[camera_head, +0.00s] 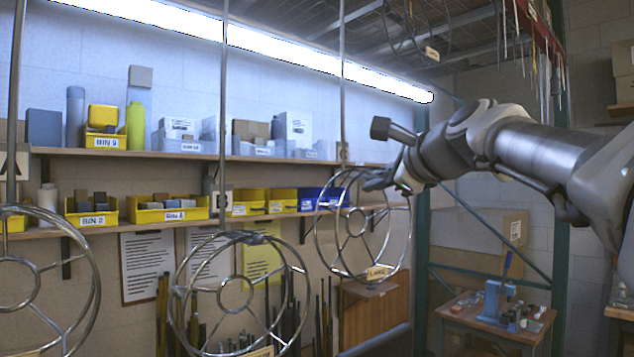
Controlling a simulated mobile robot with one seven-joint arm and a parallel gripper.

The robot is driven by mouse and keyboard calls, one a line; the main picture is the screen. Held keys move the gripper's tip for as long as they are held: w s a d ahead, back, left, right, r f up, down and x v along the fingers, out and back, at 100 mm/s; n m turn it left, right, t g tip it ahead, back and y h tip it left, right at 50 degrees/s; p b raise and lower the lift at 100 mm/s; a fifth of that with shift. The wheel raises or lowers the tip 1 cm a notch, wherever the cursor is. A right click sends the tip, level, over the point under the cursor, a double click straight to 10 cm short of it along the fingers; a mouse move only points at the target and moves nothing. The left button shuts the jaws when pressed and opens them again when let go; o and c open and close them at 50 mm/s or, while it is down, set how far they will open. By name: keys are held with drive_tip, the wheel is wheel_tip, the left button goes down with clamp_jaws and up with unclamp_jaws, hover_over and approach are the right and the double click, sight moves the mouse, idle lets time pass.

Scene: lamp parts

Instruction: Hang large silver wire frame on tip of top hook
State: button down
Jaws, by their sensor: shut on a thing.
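My gripper (379,183) is shut on the upper rim of a silver wire frame, right of centre. The frame is a round wire cage with spokes, an inner ring and a pale tag (377,273) that seems to read LARGE. It hangs roughly upright below the fingers. A thin vertical rod (342,80) comes down from above to a small label plate (343,152) close to the frame's upper left. Whether the frame touches the rod, and its hook tip, I cannot make out. The exact finger contact is small and partly hidden.
Two similar wire frames hang at lower centre (171,302) and far left (96,290), below other rods (222,110). Another tagged frame (432,53) hangs high up. Shelves with yellow bins (168,213) line the back wall. A workbench (490,318) stands lower right.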

drive_tip(key=shift+f, duration=0.1)
drive_tip(key=shift+f, duration=0.15)
drive_tip(key=c, duration=1)
unclamp_jaws()
drive_tip(key=shift+o, duration=0.2)
drive_tip(key=b+v, duration=0.2)
drive_tip(key=v, duration=1.5)
drive_tip(key=shift+r, duration=0.3)
drive_tip(key=shift+s+f, duration=0.1)
drive_tip(key=shift+s, duration=0.05)
